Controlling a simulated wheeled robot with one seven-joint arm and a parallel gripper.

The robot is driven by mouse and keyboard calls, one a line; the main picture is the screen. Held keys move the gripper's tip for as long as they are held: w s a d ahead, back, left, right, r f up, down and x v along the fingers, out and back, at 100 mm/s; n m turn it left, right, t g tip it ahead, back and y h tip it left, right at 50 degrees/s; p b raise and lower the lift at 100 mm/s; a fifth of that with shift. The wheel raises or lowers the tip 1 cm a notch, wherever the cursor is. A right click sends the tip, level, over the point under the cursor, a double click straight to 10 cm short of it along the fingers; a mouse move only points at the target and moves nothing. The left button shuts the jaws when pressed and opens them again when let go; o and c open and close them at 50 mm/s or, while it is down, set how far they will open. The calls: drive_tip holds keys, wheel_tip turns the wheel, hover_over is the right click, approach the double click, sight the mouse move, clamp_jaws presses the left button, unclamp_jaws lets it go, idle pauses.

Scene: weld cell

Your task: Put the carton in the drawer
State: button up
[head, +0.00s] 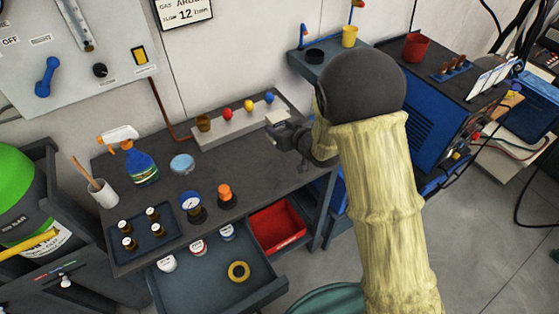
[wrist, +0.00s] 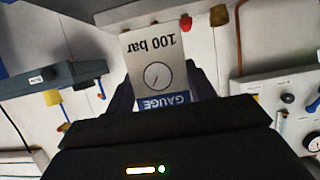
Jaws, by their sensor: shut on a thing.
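The carton (wrist: 155,55) is a pale box with a blue band, marked "100 bar" and "GAUGE" with a dial picture, upside down in the wrist view. My gripper (wrist: 160,88) is shut on it, one dark finger on each side. In the head view the carton (head: 276,117) shows only as a small pale patch at the tip of my gripper (head: 283,130), near the right part of the bench. The drawer (head: 205,286) is pulled open below the bench front, to the lower left of my gripper. Several white-lidded jars and a yellow ring (head: 238,271) lie in it.
On the bench (head: 240,178) stand a spray bottle (head: 141,167), a tray of small bottles (head: 122,233), a blue gauge (head: 191,203) and an orange-topped item (head: 225,194). A rail with coloured knobs (head: 215,133) is at the back. A red bin (head: 273,228) sits right of the drawer.

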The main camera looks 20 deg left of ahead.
hover_over(281, 162)
drive_tip(key=shift+w+f+p, duration=0.1)
drive_tip(key=shift+f+p, duration=0.2)
drive_tip(key=shift+f, duration=2.6)
drive_tip(key=shift+f+p, duration=0.3)
drive_tip(key=shift+f, duration=1.8)
drive_tip(key=shift+f, duration=0.15)
drive_tip(key=o, duration=1.1)
drive_tip(key=shift+c, duration=0.2)
